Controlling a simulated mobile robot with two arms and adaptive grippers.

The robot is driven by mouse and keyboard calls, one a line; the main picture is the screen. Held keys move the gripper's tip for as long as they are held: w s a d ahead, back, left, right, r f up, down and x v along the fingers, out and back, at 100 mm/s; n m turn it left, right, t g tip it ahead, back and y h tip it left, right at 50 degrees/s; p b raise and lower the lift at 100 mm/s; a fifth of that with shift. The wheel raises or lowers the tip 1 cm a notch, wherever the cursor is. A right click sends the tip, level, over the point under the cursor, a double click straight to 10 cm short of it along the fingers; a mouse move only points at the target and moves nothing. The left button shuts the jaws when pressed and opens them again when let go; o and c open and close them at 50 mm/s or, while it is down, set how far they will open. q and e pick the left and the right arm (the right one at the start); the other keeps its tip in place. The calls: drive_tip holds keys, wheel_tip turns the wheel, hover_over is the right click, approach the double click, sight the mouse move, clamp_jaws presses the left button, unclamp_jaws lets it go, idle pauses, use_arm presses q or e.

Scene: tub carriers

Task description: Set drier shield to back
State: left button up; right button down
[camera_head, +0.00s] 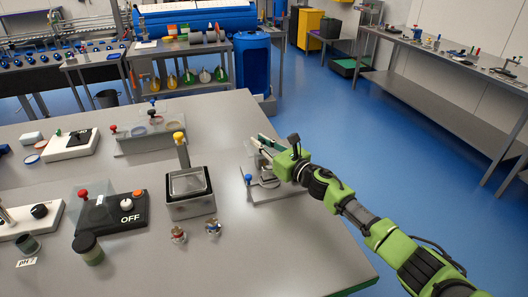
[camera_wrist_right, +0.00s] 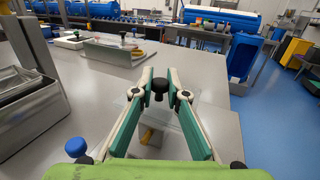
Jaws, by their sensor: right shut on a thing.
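The drier appears to be the small grey unit (camera_head: 272,193) near the right side of the table, with a blue knob (camera_head: 248,178) at its front left. The blue knob also shows in the wrist view (camera_wrist_right: 76,150). A clear panel, seemingly the shield (camera_wrist_right: 135,104), stands over it with a black knob (camera_wrist_right: 158,88) at its top. My right gripper (camera_head: 263,142) is at the unit, its green fingers shut on the black knob between the tips (camera_wrist_right: 160,80). The shield's exact tilt is hard to tell. My left gripper is out of view.
A metal box with a yellow-knobbed lever (camera_head: 190,206) stands left of the drier. A black OFF unit (camera_head: 120,215), jars and a grey panel stand (camera_head: 150,144) are further left. Two small valve-like parts (camera_head: 213,227) lie in front. The table's right edge is close to the drier.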

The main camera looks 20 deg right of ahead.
drive_tip(key=shift+d+r, duration=0.1)
drive_tip(key=c, duration=2)
unclamp_jaws()
drive_tip(key=shift+w, duration=0.1)
drive_tip(key=shift+c, duration=0.2)
drive_tip(key=shift+o, duration=0.3)
drive_tip(key=shift+w, duration=0.15)
drive_tip(key=shift+s, duration=0.2)
drive_tip(key=v, duration=1.1)
drive_tip(key=shift+s+d, duration=0.1)
drive_tip(key=shift+s, duration=0.15)
